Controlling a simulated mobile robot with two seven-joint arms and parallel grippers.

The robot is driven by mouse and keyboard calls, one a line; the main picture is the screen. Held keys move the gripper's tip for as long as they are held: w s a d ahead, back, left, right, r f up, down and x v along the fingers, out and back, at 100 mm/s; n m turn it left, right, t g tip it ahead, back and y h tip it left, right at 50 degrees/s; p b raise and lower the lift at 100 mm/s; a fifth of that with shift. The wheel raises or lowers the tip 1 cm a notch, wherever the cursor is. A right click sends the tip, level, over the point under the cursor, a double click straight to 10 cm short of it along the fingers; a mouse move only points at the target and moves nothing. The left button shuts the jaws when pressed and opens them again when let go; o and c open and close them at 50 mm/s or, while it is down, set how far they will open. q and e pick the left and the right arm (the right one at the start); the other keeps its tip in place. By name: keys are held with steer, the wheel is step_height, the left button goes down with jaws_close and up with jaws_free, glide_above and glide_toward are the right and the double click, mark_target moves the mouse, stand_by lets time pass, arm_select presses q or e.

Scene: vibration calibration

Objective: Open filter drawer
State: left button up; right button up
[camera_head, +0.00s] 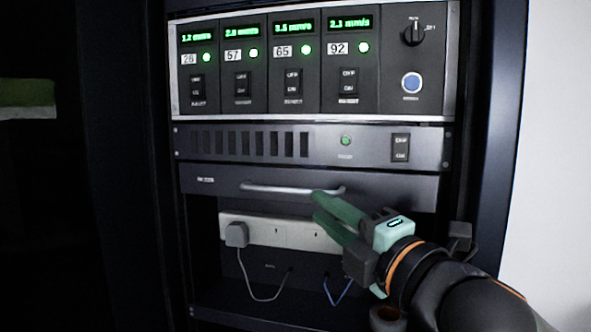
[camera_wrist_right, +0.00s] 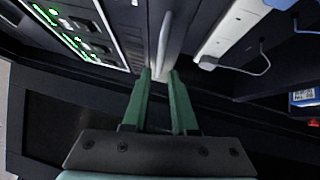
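The filter drawer is a dark panel (camera_head: 225,184) in the rack, and its front looks flush with the rack. A pale bar handle (camera_head: 285,189) runs across it; it also shows in the right wrist view (camera_wrist_right: 165,40). My right gripper (camera_head: 318,204) has its green fingertips at the right part of the handle. In the wrist view the fingers (camera_wrist_right: 161,76) stand apart, with the handle's end between their tips. Whether they touch it is unclear. My left gripper is not in view.
Above the drawer are a panel with a green light and switch (camera_head: 400,147) and a display unit with several green readouts (camera_head: 275,65). Below it are a white power strip (camera_head: 280,232), a plug (camera_head: 236,234) and hanging cables (camera_head: 262,297).

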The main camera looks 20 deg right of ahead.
mark_target(298, 193)
steer(key=p+x, duration=0.1)
steer(key=p, duration=0.2)
steer(key=p+x, duration=0.2)
steer(key=p, duration=0.1)
steer(key=shift+w+r+p, duration=0.1)
steer(key=shift+r+p, duration=0.15)
steer(key=shift+p, duration=0.05)
steer(key=x, duration=0.3)
steer(key=shift+w+a+f, duration=0.15)
steer(key=shift+w+f, duration=0.05)
steer(key=shift+w, duration=0.1)
steer(key=shift+x, duration=0.75)
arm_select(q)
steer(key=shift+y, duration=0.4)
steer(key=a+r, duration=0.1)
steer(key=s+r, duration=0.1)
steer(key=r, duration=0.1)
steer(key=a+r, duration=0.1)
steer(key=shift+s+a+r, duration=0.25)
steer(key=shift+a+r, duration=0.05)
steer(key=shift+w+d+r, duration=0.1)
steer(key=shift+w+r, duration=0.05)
arm_select(e)
jaws_close()
